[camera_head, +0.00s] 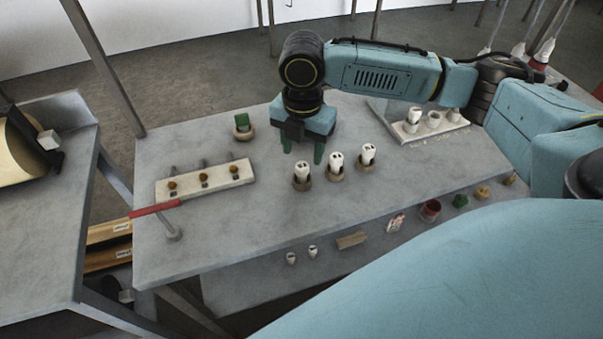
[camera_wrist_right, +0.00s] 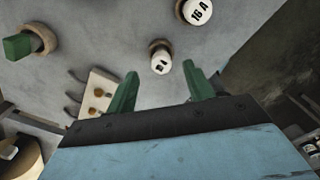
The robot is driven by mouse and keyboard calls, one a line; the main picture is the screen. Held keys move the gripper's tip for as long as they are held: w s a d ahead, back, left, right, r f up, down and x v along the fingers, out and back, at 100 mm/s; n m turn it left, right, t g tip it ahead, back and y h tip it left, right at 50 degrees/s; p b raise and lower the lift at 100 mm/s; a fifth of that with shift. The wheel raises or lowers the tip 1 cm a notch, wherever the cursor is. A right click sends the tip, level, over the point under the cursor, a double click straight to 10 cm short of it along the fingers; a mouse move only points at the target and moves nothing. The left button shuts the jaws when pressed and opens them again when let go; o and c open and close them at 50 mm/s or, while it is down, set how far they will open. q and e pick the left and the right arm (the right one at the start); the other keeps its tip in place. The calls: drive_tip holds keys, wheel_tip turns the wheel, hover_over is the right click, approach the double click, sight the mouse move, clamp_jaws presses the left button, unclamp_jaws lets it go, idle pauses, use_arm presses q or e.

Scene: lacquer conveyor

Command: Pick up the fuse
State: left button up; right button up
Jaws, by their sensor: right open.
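Three white fuses stand upright in small brown round holders on the grey table: a left one (camera_head: 302,170), a middle one (camera_head: 336,160) and a right one (camera_head: 368,153). My right gripper (camera_head: 303,151) has green fingers, apart and empty, pointing down just behind the left fuse. In the right wrist view, my right gripper (camera_wrist_right: 162,85) shows a fuse (camera_wrist_right: 160,62) just beyond the gap between its fingertips, not held. Another fuse (camera_wrist_right: 197,11), marked 16 A, stands farther off at the top edge. My left gripper is not in view.
A green piece (camera_head: 242,119) sits in a round holder behind left. A white block (camera_head: 415,134) with white pieces stands back right. A lower shelf (camera_head: 240,295) holds small items.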

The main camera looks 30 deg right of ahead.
sight(302, 166)
drive_tip(key=shift+s+f, duration=0.1)
drive_tip(key=shift+f, duration=0.75)
wheel_tip(302, 166, down, 4)
drive_tip(key=shift+s+a+r+b, duration=0.1)
drive_tip(key=shift+a+b, duration=0.05)
drive_tip(key=shift+b, duration=0.45)
drive_tip(key=shift+f, duration=0.25)
drive_tip(key=shift+c, duration=0.6)
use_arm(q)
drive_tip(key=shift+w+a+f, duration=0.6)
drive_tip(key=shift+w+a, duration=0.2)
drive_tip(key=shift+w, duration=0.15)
use_arm(e)
drive_tip(key=shift+r, duration=0.1)
drive_tip(key=c, duration=0.9)
